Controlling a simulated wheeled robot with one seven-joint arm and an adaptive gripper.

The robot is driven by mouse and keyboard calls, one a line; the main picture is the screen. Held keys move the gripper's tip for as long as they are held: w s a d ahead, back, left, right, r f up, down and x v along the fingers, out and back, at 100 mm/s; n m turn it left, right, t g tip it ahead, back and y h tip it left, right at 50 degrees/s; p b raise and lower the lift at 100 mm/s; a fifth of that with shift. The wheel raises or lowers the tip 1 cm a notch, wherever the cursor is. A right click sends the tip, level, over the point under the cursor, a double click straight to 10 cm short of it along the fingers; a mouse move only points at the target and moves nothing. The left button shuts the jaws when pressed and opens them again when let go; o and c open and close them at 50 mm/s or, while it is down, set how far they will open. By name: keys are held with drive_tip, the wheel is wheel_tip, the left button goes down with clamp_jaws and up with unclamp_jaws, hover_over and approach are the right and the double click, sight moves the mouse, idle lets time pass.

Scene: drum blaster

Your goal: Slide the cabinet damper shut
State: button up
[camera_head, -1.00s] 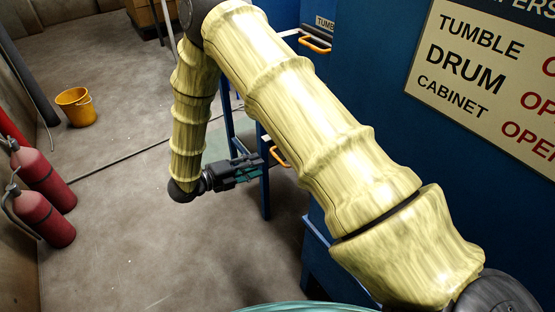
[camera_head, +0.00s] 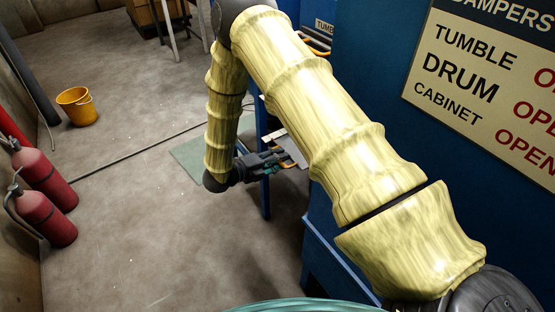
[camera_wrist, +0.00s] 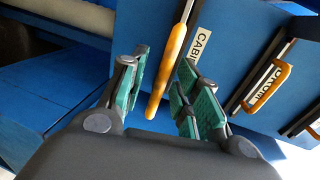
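The cabinet damper's orange handle (camera_wrist: 167,78) shows in the wrist view beside a partly visible label reading "CABI" (camera_wrist: 201,42). My gripper (camera_wrist: 164,72) is open, with its teal finger pads on either side of that handle. In the head view my gripper (camera_head: 285,161) is at the blue machine's side, beside a grey plate (camera_head: 293,149); the cabinet handle is not clearly visible there.
The drum damper's orange handle (camera_wrist: 266,87) is to the right, with another slide at the edge. The tumble label (camera_head: 325,25) is higher up. A damper sign (camera_head: 485,80) is on the blue machine. A yellow bucket (camera_head: 77,106) and red extinguishers (camera_head: 45,218) stand left; mid-floor is open.

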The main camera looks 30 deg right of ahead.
drive_tip(key=shift+c, duration=0.2)
clamp_jaws()
drive_tip(key=x, duration=0.3)
drive_tip(key=r+b+x, duration=0.1)
drive_tip(key=x, duration=0.5)
drive_tip(key=shift+d+r+b, duration=0.3)
drive_tip(key=shift+d+b, duration=0.05)
drive_tip(key=shift+b, duration=0.05)
drive_tip(key=shift+d+r, duration=0.1)
drive_tip(key=shift+d, duration=0.4)
drive_tip(key=shift+o, duration=0.2)
unclamp_jaws()
drive_tip(key=shift+d, duration=0.15)
drive_tip(key=shift+a, duration=0.35)
